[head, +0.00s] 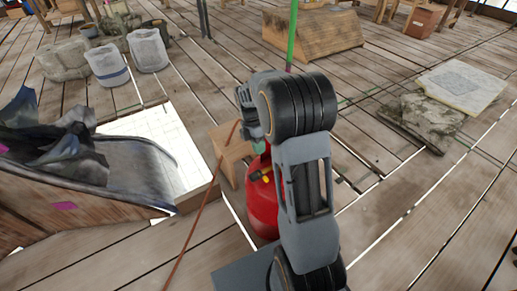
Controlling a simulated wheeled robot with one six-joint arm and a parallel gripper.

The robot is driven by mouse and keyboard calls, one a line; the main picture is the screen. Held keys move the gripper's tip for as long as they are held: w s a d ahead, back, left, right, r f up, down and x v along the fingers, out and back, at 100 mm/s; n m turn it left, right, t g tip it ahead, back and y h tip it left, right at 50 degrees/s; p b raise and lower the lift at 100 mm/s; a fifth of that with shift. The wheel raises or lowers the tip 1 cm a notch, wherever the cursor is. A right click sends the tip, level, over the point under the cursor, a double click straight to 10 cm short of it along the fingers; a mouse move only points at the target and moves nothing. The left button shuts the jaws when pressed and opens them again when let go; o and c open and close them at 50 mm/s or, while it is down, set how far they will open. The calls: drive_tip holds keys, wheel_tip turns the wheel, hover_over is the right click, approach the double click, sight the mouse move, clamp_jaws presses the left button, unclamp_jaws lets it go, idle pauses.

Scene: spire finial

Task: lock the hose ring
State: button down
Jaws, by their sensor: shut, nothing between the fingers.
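I cannot make out a hose ring in the head view. A red gas cylinder (262,208) stands upright on the planks, partly hidden behind my arm. A small yellow and black fitting (264,175) shows near its top. A thin rust-brown line (200,210), possibly a hose, runs from the front floor up to near the wrist end of my arm. My arm rises in front of the cylinder and bends over near its top. The fingers of my gripper are hidden behind the arm, so their contact with anything cannot be seen.
A wooden box with dark cloth (50,140) and a white panel (160,135) lie left. Grey buckets (107,64) stand behind. Stone slabs (425,118) lie right. The planks at front right are clear.

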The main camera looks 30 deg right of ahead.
sight(266, 177)
drive_tip(key=b+x, duration=0.4)
drive_tip(key=x, duration=0.6)
drive_tip(key=shift+s+f, duration=0.1)
drive_tip(key=shift+f, duration=0.05)
